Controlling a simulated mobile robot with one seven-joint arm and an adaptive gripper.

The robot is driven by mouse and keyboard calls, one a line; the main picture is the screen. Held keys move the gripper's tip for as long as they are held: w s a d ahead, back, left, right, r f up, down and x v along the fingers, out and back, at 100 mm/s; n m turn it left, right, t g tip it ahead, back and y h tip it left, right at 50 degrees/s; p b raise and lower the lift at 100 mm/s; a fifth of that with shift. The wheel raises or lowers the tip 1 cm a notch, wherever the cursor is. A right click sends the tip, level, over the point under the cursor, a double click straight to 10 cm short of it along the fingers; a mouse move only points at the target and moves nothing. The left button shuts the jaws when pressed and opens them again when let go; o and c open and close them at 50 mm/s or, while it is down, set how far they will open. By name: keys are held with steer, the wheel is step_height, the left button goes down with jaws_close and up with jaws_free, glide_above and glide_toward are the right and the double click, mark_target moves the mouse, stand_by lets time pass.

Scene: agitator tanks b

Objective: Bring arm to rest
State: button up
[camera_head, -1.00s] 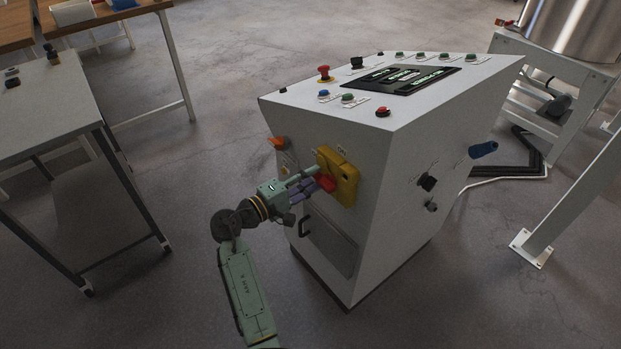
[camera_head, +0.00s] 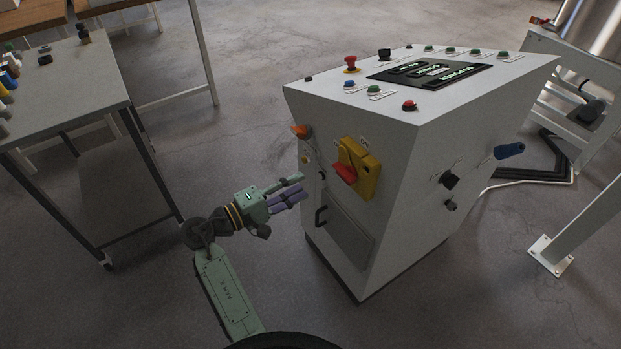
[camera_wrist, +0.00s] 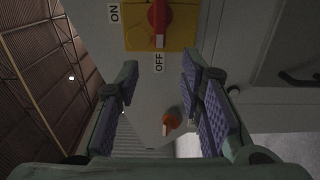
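My arm is bent and stretched forward.
An orange knob (camera_head: 300,131) sits on the same cabinet face. A grey table (camera_head: 75,85) with small items stands close to the left of my arm. A white metal leg (camera_head: 580,215) stands at the right. Open floor lies in front of the cabinet.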

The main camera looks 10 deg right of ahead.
steer(key=shift+s+a, duration=0.2)
steer(key=shift+a, duration=0.3)
